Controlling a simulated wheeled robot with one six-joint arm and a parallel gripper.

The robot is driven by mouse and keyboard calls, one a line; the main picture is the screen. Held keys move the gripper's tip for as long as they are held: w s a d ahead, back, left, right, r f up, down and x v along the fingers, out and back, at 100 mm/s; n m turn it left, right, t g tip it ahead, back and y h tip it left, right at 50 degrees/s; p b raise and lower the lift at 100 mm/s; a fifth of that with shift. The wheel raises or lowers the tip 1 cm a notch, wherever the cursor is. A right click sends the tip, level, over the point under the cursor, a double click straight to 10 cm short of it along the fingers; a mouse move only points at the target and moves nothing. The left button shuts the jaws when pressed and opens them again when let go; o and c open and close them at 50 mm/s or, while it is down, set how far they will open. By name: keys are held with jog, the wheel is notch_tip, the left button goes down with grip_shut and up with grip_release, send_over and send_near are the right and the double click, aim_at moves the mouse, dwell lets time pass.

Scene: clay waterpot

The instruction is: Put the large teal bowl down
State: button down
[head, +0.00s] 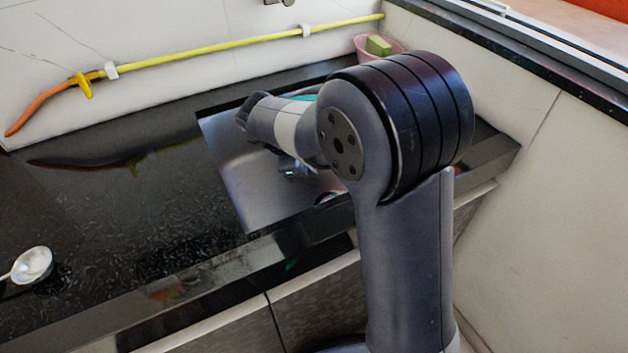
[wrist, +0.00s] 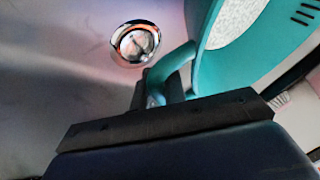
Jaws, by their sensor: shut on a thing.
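The large teal bowl (wrist: 205,55) fills the upper right of the wrist view, with a pale speckled inside and a curved handle-like part. My gripper (wrist: 155,95) is shut on that part, and the bowl is tilted. A metal drain shows just left of it, so the bowl is over or in the sink. In the head view only a sliver of the teal bowl (head: 306,98) shows behind my arm, and the fingertips are mostly hidden. I cannot tell whether the bowl touches the sink floor.
The steel sink (head: 250,185) is set in a black counter (head: 120,215); its drain (wrist: 135,43) is clear. A ladle (head: 33,264) lies at the left. A pink container (head: 365,47) with a green sponge (head: 379,45) stands at the back corner.

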notch_tip(320, 180, down, 7)
jog(key=shift+f+b, duration=0.2)
jog(key=shift+b, duration=0.4)
jog(key=c, duration=1.5)
grip_release()
jog(key=shift+o, duration=0.2)
jog(key=shift+r, duration=0.1)
jog(key=p+v, duration=0.2)
jog(key=v, duration=1)
jog(key=shift+w, duration=0.1)
